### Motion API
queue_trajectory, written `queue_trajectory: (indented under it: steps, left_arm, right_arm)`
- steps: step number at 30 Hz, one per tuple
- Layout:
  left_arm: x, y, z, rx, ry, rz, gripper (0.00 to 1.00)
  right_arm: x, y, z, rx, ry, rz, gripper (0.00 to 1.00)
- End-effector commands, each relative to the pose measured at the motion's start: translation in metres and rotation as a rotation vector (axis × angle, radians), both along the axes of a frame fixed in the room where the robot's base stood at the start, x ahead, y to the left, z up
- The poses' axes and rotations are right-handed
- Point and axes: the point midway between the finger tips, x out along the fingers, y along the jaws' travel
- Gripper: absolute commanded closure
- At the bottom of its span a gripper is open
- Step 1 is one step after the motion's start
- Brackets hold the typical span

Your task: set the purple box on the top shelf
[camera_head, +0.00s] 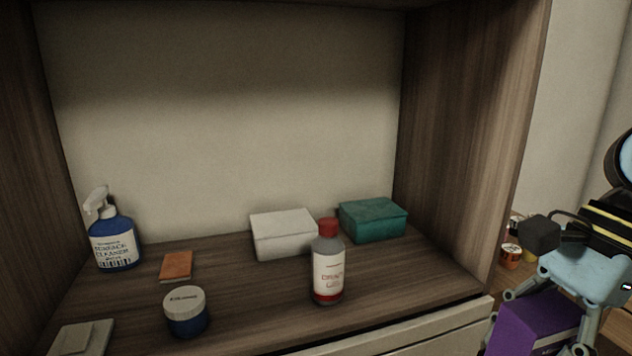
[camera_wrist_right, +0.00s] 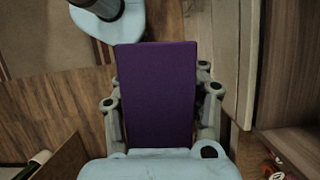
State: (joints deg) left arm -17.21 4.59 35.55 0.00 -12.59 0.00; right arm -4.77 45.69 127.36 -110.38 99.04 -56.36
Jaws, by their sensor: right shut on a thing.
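The purple box (camera_head: 535,318) is at the lower right in the head view, held by my right gripper (camera_head: 548,300). In the right wrist view the purple box (camera_wrist_right: 156,95) fills the middle, with the fingers of my right gripper (camera_wrist_right: 160,105) on both of its sides. My right gripper is shut on it, outside the cabinet and to the right of its side wall. The shelf (camera_head: 235,275) inside the cabinet holds several things. Whether it is the top shelf I cannot tell. My left gripper is in neither view.
On the shelf stand a blue spray bottle (camera_head: 114,240), an orange-brown block (camera_head: 176,266), a blue jar (camera_head: 186,312), a white box (camera_head: 282,234), a red-capped bottle (camera_head: 328,265) and a teal box (camera_head: 373,220). The cabinet's right wall (camera_head: 465,120) stands between my right gripper and the shelf space.

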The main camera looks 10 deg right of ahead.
Motion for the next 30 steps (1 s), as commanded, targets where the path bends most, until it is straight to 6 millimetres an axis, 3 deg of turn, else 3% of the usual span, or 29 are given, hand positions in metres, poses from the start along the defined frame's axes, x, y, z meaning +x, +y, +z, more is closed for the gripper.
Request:
queue_trajectory:
  steps: [1,3,8,30]
  left_arm:
    - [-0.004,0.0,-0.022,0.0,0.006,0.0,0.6]
    - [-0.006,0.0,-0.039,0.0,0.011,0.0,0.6]
    - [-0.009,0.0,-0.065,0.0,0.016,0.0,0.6]
    - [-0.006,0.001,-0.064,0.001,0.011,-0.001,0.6]
  right_arm:
    - [0.0,0.0,-0.022,0.0,0.003,0.0,0.96]
    - [0.0,0.0,-0.04,0.0,0.005,0.0,0.96]
    - [-0.001,0.0,-0.068,0.0,0.012,0.001,0.96]
    - [-0.001,0.0,-0.067,0.0,0.012,0.001,0.96]
